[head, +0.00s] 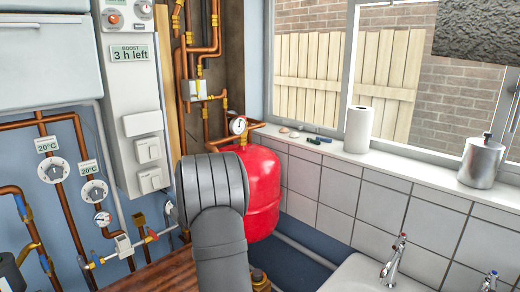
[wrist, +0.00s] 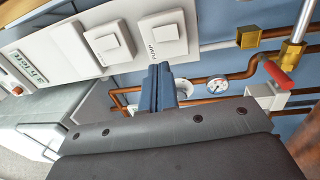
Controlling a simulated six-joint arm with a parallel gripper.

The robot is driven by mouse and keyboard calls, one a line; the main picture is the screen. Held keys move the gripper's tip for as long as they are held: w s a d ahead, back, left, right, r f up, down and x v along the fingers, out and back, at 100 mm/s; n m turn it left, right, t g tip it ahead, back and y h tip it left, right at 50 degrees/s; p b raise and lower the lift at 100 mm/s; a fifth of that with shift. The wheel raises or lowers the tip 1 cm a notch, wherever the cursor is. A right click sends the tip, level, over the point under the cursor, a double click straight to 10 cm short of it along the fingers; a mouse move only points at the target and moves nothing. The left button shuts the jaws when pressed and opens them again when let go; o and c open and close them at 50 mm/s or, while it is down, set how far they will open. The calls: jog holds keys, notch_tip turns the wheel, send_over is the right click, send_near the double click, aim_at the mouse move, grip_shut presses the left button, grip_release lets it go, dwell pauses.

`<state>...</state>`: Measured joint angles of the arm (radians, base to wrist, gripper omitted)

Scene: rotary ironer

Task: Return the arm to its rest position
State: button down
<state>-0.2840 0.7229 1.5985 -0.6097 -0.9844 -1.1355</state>
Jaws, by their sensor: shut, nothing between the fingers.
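My gripper (wrist: 160,75) shows in the wrist view with its two dark fingers pressed together and nothing between them. It is in front of the lower edge of the white control panel (wrist: 150,35) with its rocker switches; I cannot tell whether it touches anything. In the head view my grey arm rises from the bottom middle and hides most of the gripper. The control panel (head: 130,110) stands to the left of the arm there, with a display reading "BOOST 3 h left".
A red tank (head: 262,190) is close behind my arm. Copper pipes, a gauge (wrist: 217,86) and a red valve handle (wrist: 281,76) are near the gripper. A paper roll (head: 358,130) and a metal canister (head: 481,162) stand on the sill. A sink (head: 365,275) is at lower right.

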jog(key=x, duration=0.6)
jog(key=s+d+r, duration=0.2)
jog(key=s+d, duration=0.4)
jog(key=w+a+f, duration=0.2)
jog(key=w+a, duration=0.4)
jog(key=s+d+f+m, duration=0.3)
jog(key=s+d+m, duration=0.7)
jog(key=m, duration=0.8)
jog(key=shift+s+d, duration=0.2)
jog(key=shift+d, duration=0.25)
dwell(0.5)
